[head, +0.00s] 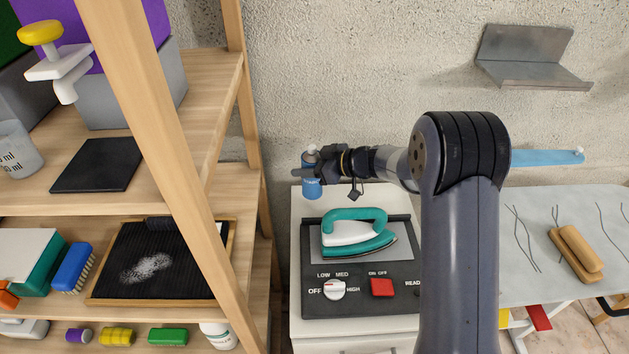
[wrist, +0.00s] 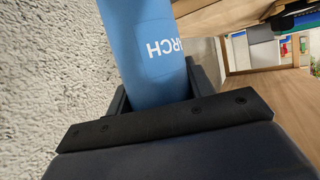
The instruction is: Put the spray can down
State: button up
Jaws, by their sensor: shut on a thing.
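The spray can (head: 312,187) is blue with a pale top and stands about upright in my gripper (head: 305,172). My gripper is shut on it. In the head view the can is at the back left of the white cabinet (head: 308,210), in front of the wall. I cannot tell whether its base touches the cabinet top. In the wrist view the can (wrist: 150,50) fills the space between the fingers, and part of its white lettering shows. Its ends are out of that view.
A teal iron (head: 354,232) rests on a dark control panel (head: 345,297) at the front of the cabinet. A wooden shelf (head: 213,100) with several items stands close on the left. An ironing board (head: 530,225) is on the right. A metal wall shelf (head: 530,72) hangs at upper right.

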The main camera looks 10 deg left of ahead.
notch_tip(320, 180, down, 4)
jog(key=shift+f, duration=0.1)
dwell(0.4)
jog(key=o, duration=1.2)
jog(key=shift+f, duration=0.15)
jog(key=shift+d+r, duration=0.15)
jog(key=shift+r, duration=0.05)
jog(key=b+v, duration=0.1)
jog(key=v, duration=1)
jog(key=shift+s+d+r, duration=0.15)
jog(key=shift+d, duration=0.2)
